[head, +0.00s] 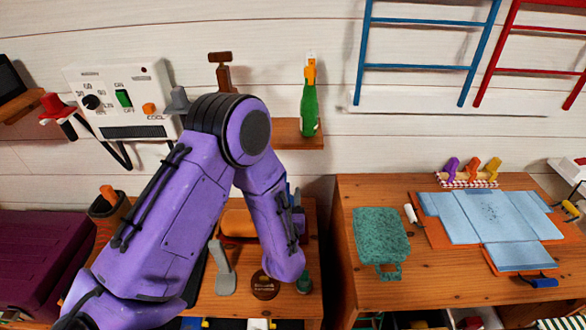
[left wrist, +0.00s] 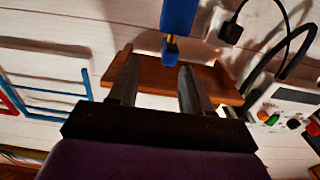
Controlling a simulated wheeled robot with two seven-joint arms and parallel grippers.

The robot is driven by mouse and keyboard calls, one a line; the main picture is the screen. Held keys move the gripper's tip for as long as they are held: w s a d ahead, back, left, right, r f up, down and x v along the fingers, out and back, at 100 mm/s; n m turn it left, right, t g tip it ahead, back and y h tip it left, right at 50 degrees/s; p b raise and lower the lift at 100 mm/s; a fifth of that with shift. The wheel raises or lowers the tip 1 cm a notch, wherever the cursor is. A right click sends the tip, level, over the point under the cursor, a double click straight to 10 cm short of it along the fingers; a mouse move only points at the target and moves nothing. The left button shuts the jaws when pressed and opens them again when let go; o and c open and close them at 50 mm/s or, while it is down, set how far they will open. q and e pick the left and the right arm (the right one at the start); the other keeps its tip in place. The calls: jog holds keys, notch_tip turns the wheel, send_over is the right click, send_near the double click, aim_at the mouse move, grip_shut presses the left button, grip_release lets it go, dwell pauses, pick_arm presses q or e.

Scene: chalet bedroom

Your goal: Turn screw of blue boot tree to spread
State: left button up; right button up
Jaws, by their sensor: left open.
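The blue boot tree (left wrist: 180,18) shows at the top of the left wrist view, with a brass-coloured screw end (left wrist: 170,47) towards my fingers. My left gripper (left wrist: 157,66) is open, its two fingers apart and empty. The screw end appears in line with the gap between the fingertips, nearer the right one in that view; I cannot tell how far beyond the tips it is. In the head view my purple left arm hides most of the boot tree and the gripper. My right gripper is in neither view.
A wall shelf (head: 286,135) holds a green bottle (head: 309,108). The control panel (head: 118,98) and its cables are on the wall to the left. A brown boot (head: 107,222), a grey brush-like tool (head: 224,271) and a round tin (head: 264,287) stand near my arm.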

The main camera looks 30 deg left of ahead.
aim_at(284, 170)
pick_arm(q)
jog(key=p+x, duration=0.1)
jog(key=x, duration=0.3)
jog(key=p+x, duration=0.1)
jog(key=x, duration=0.3)
jog(key=shift+s+a, duration=0.2)
jog(key=shift+a, duration=0.2)
jog(key=shift+s+r, duration=0.3)
jog(key=shift+s, duration=0.1)
jog(key=shift+c, duration=0.3)
jog(key=c, duration=0.5)
jog(key=shift+d+f, duration=0.1)
grip_shut()
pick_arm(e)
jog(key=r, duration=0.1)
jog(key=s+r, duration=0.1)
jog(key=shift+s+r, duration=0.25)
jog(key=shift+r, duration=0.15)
